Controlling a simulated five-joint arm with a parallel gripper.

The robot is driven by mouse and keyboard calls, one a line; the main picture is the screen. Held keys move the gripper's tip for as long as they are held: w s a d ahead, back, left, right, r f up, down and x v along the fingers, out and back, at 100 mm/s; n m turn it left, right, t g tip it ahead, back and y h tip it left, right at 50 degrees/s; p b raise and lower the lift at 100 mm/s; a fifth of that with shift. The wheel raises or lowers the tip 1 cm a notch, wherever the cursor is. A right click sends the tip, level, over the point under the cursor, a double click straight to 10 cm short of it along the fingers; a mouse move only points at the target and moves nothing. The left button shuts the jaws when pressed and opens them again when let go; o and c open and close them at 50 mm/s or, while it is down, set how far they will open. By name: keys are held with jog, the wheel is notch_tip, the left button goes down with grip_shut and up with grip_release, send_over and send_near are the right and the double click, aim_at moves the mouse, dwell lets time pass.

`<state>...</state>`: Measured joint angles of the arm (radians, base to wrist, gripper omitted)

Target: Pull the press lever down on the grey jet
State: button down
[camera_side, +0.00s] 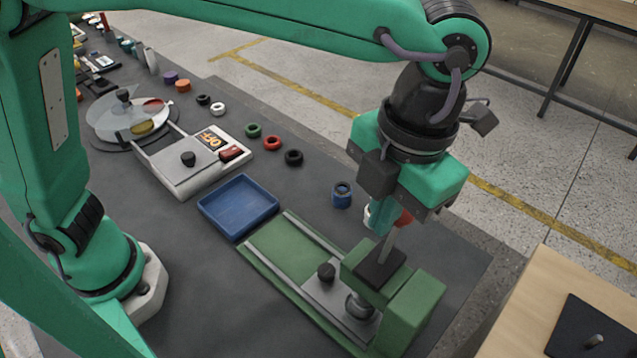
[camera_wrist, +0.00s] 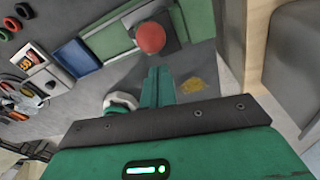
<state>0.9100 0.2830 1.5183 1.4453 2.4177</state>
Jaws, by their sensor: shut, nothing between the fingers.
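The green press (camera_side: 410,310) stands at the near end of a green rail base. Its grey lever (camera_side: 388,243) rises from a dark block on top, and its red ball knob (camera_side: 403,217) is partly hidden behind my gripper. The knob also shows whole in the wrist view (camera_wrist: 150,38). A grey metal round part (camera_side: 360,306), seemingly the jet, sits under the press head, partly hidden. My gripper (camera_side: 379,228) has its fingers pointing down close beside the knob. In the wrist view the fingers (camera_wrist: 158,82) are together and empty, with the knob beyond their tips; contact is unclear.
A sliding plate with a black knob (camera_side: 326,271) lies on the rail. An empty blue tray (camera_side: 238,206) is left of it. A blue ring stack (camera_side: 342,194) and several coloured rings stand behind. A white device (camera_side: 195,170) is farther left.

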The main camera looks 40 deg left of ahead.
jog(key=w, duration=0.2)
jog(key=shift+w, duration=0.4)
jog(key=shift+w+f, duration=0.2)
jog(key=shift+w, duration=0.4)
jog(key=shift+w+f, duration=0.15)
jog(key=shift+w, duration=0.45)
jog(key=shift+s+r, duration=0.1)
jog(key=s+a+r, duration=0.1)
jog(key=s+r, duration=0.2)
jog(key=s, duration=0.2)
jog(key=w+r, duration=0.5)
jog(key=w, duration=0.3)
jog(key=shift+w+d+r+g, duration=0.15)
jog(key=shift+d+r+g, duration=0.05)
jog(key=shift+g, duration=0.1)
jog(key=shift+a, duration=0.1)
